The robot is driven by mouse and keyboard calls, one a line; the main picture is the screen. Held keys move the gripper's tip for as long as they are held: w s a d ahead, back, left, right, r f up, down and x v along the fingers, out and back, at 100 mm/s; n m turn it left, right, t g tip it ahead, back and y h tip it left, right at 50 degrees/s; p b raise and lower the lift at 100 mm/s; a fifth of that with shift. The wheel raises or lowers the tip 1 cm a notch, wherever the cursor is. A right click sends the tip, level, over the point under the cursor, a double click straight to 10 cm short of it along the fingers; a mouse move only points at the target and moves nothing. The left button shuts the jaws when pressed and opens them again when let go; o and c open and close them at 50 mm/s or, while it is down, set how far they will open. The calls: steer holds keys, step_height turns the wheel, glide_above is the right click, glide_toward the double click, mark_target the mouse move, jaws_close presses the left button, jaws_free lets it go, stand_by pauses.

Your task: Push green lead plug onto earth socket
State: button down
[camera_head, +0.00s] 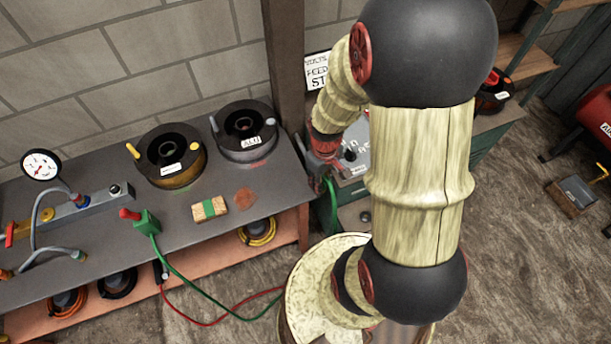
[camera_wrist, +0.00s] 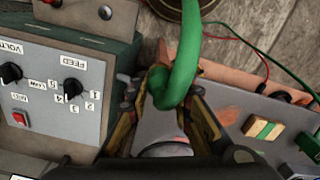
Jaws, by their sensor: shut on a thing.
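My gripper (camera_wrist: 165,100) is shut on the green lead plug (camera_wrist: 160,85), whose thick green lead (camera_wrist: 187,50) loops up and away from the fingers in the wrist view. The plug's body is mostly hidden between the fingers. In the head view my gripper (camera_head: 325,160) is at the right end of the bench, beside the grey control panel, with the green lead (camera_head: 332,205) hanging below it. I cannot make out the earth socket for certain in either view, nor whether the plug touches anything.
The grey panel (camera_wrist: 50,95) with black knobs and a red button is close on the left in the wrist view. The bench (camera_head: 95,215) carries two cable reels, a gauge, a striped block (camera_head: 209,209) and a green clamp-like piece (camera_head: 146,222). A red lead (camera_head: 205,322) trails near the floor.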

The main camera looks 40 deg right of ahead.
steer(key=s, duration=0.1)
steer(key=s+r, duration=0.1)
steer(key=s+d, duration=0.1)
steer(key=shift+s+r, duration=0.2)
steer(key=shift+r, duration=0.05)
